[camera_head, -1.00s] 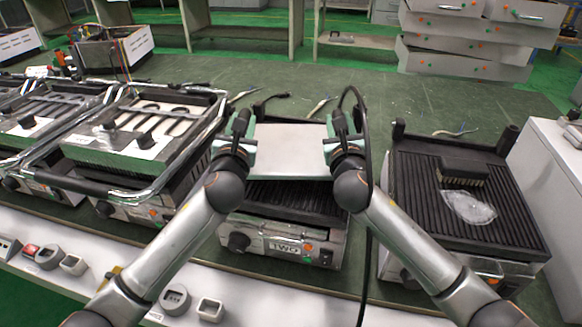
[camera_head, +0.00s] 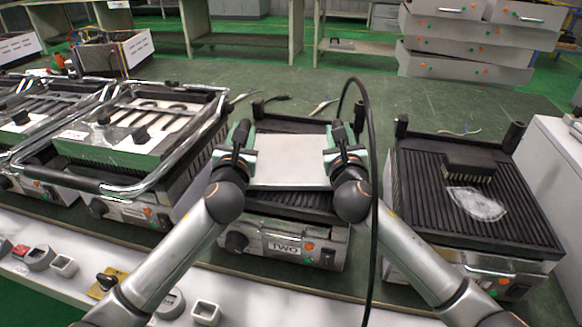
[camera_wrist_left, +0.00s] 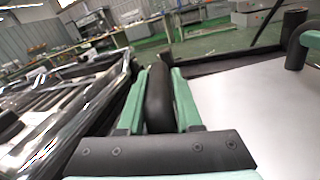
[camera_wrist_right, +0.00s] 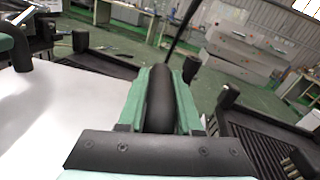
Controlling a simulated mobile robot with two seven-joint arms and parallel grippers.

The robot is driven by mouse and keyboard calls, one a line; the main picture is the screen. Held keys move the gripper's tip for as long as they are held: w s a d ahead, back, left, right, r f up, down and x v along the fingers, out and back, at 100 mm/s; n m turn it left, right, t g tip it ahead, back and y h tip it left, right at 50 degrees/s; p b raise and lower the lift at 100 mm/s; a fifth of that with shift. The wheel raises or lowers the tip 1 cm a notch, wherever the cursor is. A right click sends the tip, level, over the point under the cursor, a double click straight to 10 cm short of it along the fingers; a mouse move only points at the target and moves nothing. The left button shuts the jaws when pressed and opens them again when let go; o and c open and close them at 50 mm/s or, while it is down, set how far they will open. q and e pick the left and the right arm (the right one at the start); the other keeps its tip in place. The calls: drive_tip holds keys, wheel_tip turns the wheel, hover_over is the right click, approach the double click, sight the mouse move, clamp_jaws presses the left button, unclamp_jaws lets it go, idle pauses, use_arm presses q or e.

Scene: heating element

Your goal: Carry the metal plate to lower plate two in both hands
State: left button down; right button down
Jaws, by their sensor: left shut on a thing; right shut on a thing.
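The metal plate (camera_head: 290,160) is a flat, pale grey sheet, held roughly level above lower plate two. It also shows in the left wrist view (camera_wrist_left: 255,110) and the right wrist view (camera_wrist_right: 60,120). My left gripper (camera_head: 241,135) is shut on the black handle (camera_wrist_left: 158,95) at the plate's left side. My right gripper (camera_head: 338,134) is shut on the black handle (camera_wrist_right: 160,98) at its right side. Lower plate two (camera_head: 285,205) is black and ridged, on the base marked TWO (camera_head: 287,247). The metal plate hides its middle; whether they touch is unclear.
A grill with a chrome-framed lid (camera_head: 150,130) stands close on the left. On the right, another ridged grill (camera_head: 435,205) carries a dark brush (camera_head: 468,167) and a clear crumpled piece (camera_head: 474,204). The green table (camera_head: 310,85) behind is mostly clear.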

use_arm(q)
drive_tip(key=c, duration=1)
unclamp_jaws()
drive_tip(key=shift+w+a+f, duration=0.1)
drive_tip(key=shift+a+f, duration=0.15)
drive_tip(key=shift+a, duration=0.1)
drive_tip(key=shift+c, duration=0.2)
use_arm(e)
drive_tip(key=c, duration=1)
unclamp_jaws()
drive_tip(key=shift+w+d+f, duration=0.1)
drive_tip(key=shift+d+f, duration=0.15)
drive_tip(key=shift+d, duration=0.15)
drive_tip(key=shift+c, duration=0.2)
use_arm(q)
drive_tip(key=shift+o, duration=0.7)
drive_tip(key=shift+r, duration=0.2)
use_arm(e)
drive_tip(key=shift+o, duration=0.7)
drive_tip(key=shift+r, duration=0.2)
use_arm(q)
drive_tip(key=o, duration=0.3)
drive_tip(key=shift+d, duration=0.15)
use_arm(e)
drive_tip(key=o, duration=0.3)
drive_tip(key=shift+a, duration=0.15)
use_arm(q)
drive_tip(key=shift+d, duration=0.1)
use_arm(e)
drive_tip(key=shift+a, duration=0.1)
